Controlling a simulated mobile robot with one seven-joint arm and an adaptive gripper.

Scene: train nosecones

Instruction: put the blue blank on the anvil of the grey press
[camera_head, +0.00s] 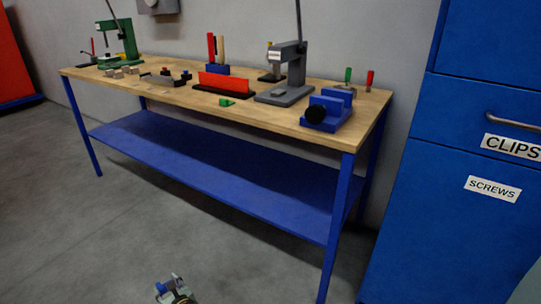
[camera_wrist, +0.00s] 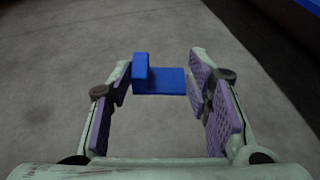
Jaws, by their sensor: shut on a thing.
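The blue blank (camera_wrist: 165,82) is an L-shaped piece between my gripper's fingertips (camera_wrist: 160,85) in the wrist view, with bare floor behind it. My gripper (camera_head: 174,288) is shut on it. In the head view the gripper is low at the bottom edge, in front of the bench and well below its top; a small bit of blue (camera_head: 160,287) shows there. The grey press (camera_head: 289,65) stands on the right half of the bench, its flat grey base (camera_head: 284,95) towards me. The anvil is too small to make out clearly.
The wooden bench (camera_head: 190,98) has a blue lower shelf (camera_head: 210,155). A blue vise (camera_head: 328,110) stands right of the press, a red block (camera_head: 225,83) and a small green piece (camera_head: 226,102) left of it. A green press (camera_head: 128,42) is far left. Blue cabinets (camera_head: 455,165) stand right.

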